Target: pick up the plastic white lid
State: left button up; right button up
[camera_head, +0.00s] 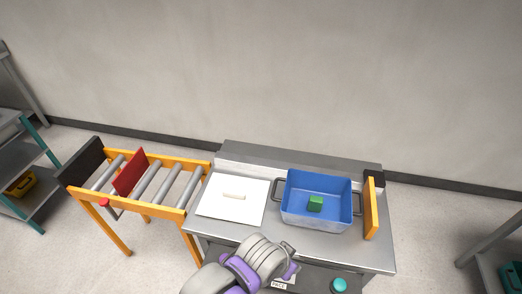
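The white lid (254,210) lies flat on the left part of the metal table, with a small cream handle (233,196) on its top. To its right is a blue bin (291,213) with dark side handles and a green cube (315,204) inside. A grey and purple part of one of my arms shows at the bottom centre, in front of the table and below the lid, apart from it in the picture. No gripper fingers show for either arm.
The metal table (230,231) has a raised back edge. An orange upright panel (370,208) stands right of the bin. Left of the table is an orange roller conveyor (170,158) with a red plate (130,172). Grey shelves (28,155) stand at far left.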

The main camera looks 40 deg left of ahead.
aim_at(233, 198)
jog(key=k+j, duration=0.1)
jog(key=j, duration=0.55)
jog(key=k+j, duration=0.1)
jog(key=j, duration=0.55)
jog(key=k+j, duration=0.1)
jog(key=j, duration=0.55)
jog(key=k+j, duration=0.1)
jog(key=j, duration=0.55)
jog(key=k+j, duration=0.1)
jog(key=j, duration=1.25)
jog(key=k, duration=0.05)
